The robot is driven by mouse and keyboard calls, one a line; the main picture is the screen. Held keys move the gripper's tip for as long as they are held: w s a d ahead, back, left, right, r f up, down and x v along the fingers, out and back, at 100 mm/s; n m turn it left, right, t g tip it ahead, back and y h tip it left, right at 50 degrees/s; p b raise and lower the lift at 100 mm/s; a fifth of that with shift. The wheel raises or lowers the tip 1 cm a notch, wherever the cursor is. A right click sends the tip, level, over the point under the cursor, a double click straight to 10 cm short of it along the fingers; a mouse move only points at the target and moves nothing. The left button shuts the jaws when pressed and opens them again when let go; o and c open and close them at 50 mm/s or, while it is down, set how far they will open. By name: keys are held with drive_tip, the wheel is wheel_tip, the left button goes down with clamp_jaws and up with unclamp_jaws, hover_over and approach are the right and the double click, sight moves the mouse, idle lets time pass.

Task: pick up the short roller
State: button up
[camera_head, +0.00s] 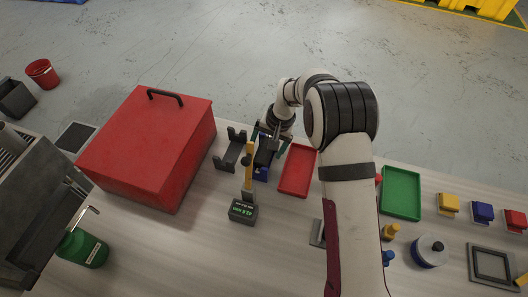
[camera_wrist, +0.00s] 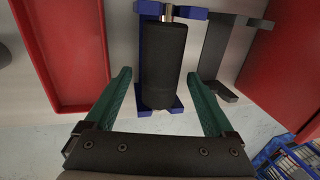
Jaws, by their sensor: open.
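The short roller is a black cylinder with a metal shaft end. It lies in a blue stand (camera_head: 261,174), and the head view shows the roller (camera_head: 265,153) partly covered by my gripper (camera_head: 271,142). In the wrist view the roller (camera_wrist: 160,65) stretches down the middle, with the blue stand (camera_wrist: 150,10) showing at its ends. My gripper (camera_wrist: 158,82) is open there. Its two green fingers are on either side of the roller, with a visible gap on each side. I cannot tell how far above the roller the fingertips are.
An empty dark cradle (camera_head: 232,152) stands just left of the blue stand, beside a big red box (camera_head: 150,145). A red tray (camera_head: 297,171) lies close on the right. A yellow post on a display unit (camera_head: 242,211) stands in front. A green tray (camera_head: 401,194) is farther right.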

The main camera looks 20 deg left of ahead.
clamp_jaws()
idle(0.4)
drive_tip(key=shift+r, duration=0.1)
drive_tip(key=a+v, duration=0.2)
drive_tip(key=v, duration=0.6)
drive_tip(key=a+r+v, duration=0.1)
drive_tip(key=a+v, duration=0.1)
drive_tip(key=v, duration=0.7)
drive_tip(key=shift+r, duration=0.2)
